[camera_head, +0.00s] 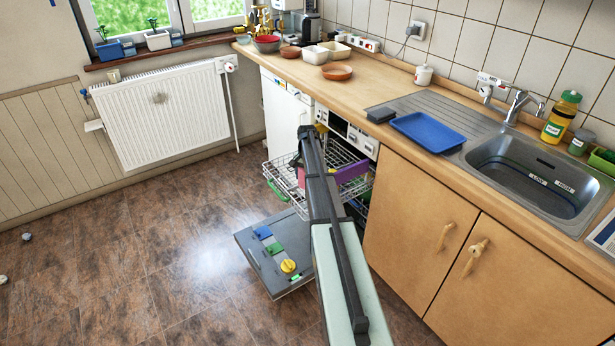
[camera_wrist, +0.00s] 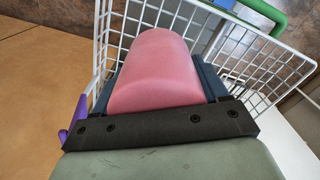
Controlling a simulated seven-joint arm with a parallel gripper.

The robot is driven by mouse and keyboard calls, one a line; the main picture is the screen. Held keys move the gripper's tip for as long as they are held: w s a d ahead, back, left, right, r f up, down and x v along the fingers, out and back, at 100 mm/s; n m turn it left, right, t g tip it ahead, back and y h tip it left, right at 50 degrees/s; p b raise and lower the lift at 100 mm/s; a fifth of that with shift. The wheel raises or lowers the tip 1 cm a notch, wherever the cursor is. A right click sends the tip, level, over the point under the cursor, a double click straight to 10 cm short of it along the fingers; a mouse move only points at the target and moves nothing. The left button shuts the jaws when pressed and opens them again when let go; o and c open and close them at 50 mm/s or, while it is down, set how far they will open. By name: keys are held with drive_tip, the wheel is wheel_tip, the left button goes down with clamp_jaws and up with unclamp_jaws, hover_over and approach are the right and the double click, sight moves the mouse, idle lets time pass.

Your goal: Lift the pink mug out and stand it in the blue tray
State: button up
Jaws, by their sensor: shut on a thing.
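The pink mug (camera_wrist: 157,72) lies in my gripper (camera_wrist: 155,82) in the wrist view, between the dark fingers, with its smooth rounded side showing. My gripper is shut on it. White wire of the dishwasher rack (camera_head: 283,178) surrounds the mug in the wrist view; I cannot tell whether the mug touches the rack. In the head view my arm hides most of the mug and gripper over the pulled-out rack. The blue tray (camera_head: 428,131) lies empty on the worktop, left of the sink.
The dishwasher door (camera_head: 258,243) is folded down below the rack. A purple item (camera_head: 352,172) sits at the rack's right. The sink (camera_head: 535,180) with its tap (camera_head: 517,104) is right of the tray. A brown bowl (camera_head: 337,72) stands farther back on the worktop.

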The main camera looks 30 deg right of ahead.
drive_tip(key=s+a+r+n, duration=0.35)
drive_tip(key=s+a, duration=0.25)
drive_tip(key=a, duration=0.4)
drive_tip(key=s+a+r+n, duration=0.35)
drive_tip(key=s+a, duration=0.35)
drive_tip(key=a, duration=0.4)
drive_tip(key=s+a+r+n, duration=0.35)
drive_tip(key=s+a, duration=0.25)
drive_tip(key=a, duration=0.4)
drive_tip(key=w+d+r+m, duration=0.2)
drive_tip(key=d+r+m, duration=0.15)
drive_tip(key=d, duration=0.75)
drive_tip(key=w+d+r+m, duration=0.15)
drive_tip(key=d+r, duration=0.25)
drive_tip(key=d, duration=0.7)
drive_tip(key=w+d+r+m, duration=0.1)
drive_tip(key=d+r+m, duration=0.25)
drive_tip(key=d, duration=0.85)
drive_tip(key=s+d+r+m, duration=0.2)
drive_tip(key=s+d+r, duration=0.2)
drive_tip(key=d, duration=0.7)
drive_tip(key=s+d+r+m, duration=0.2)
drive_tip(key=s+d+r, duration=0.2)
drive_tip(key=s+d, duration=0.3)
drive_tip(key=s+d+r+m, duration=0.3)
drive_tip(key=s+d+r, duration=0.1)
drive_tip(key=d, duration=1.1)
drive_tip(key=shift+s+d+r, duration=0.25)
drive_tip(key=shift+s+d, duration=0.15)
drive_tip(key=shift+s, duration=0.5)
